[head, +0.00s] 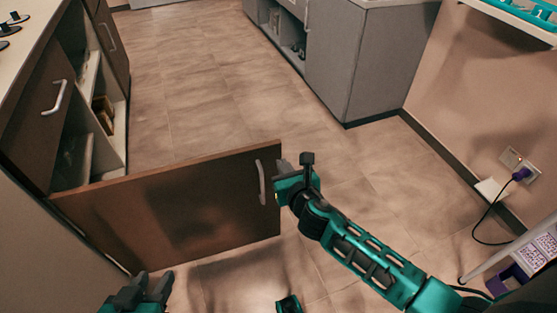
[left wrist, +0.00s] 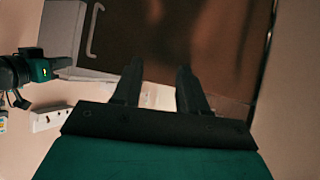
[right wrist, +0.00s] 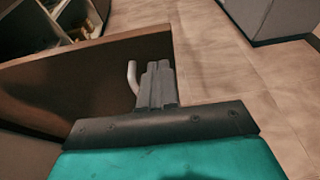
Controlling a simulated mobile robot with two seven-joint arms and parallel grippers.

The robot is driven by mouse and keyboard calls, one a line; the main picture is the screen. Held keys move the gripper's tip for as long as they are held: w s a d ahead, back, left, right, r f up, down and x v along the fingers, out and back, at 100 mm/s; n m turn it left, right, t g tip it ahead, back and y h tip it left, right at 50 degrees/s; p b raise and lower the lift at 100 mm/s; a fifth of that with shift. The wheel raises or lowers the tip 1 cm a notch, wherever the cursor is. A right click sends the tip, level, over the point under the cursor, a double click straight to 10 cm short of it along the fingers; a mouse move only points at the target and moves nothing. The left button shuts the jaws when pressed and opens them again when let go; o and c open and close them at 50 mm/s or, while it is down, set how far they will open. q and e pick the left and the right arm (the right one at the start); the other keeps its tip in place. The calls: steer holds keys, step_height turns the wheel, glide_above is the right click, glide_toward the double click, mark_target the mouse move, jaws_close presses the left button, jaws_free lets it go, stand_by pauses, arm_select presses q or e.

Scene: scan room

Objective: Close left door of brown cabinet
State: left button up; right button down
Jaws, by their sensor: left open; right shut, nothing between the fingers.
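The brown cabinet (head: 37,123) stands at the left in the head view. Its open door (head: 180,215) sticks out to the right across the floor, with a metal handle (head: 261,182) near its free end. My right gripper (head: 284,166) is shut and empty, just right of the door's free edge. In the right wrist view its fingers (right wrist: 158,82) overlap the door's end beside the handle; I cannot tell if they touch. My left gripper (head: 151,283) is open and empty at the bottom, on the near side of the door. The door also fills the top of the left wrist view (left wrist: 180,40).
The cabinet's shelves (head: 103,115) are exposed and hold a small brown object. A grey cabinet (head: 350,60) stands at the back right. A wall socket with a purple plug (head: 521,174) and cable is at the right. The middle floor is clear.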

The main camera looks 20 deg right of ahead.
mark_target(274, 150)
steer(key=w, duration=0.4)
steer(key=shift+f+b, duration=0.1)
steer(key=shift+b, duration=0.25)
steer(key=shift+w, duration=0.1)
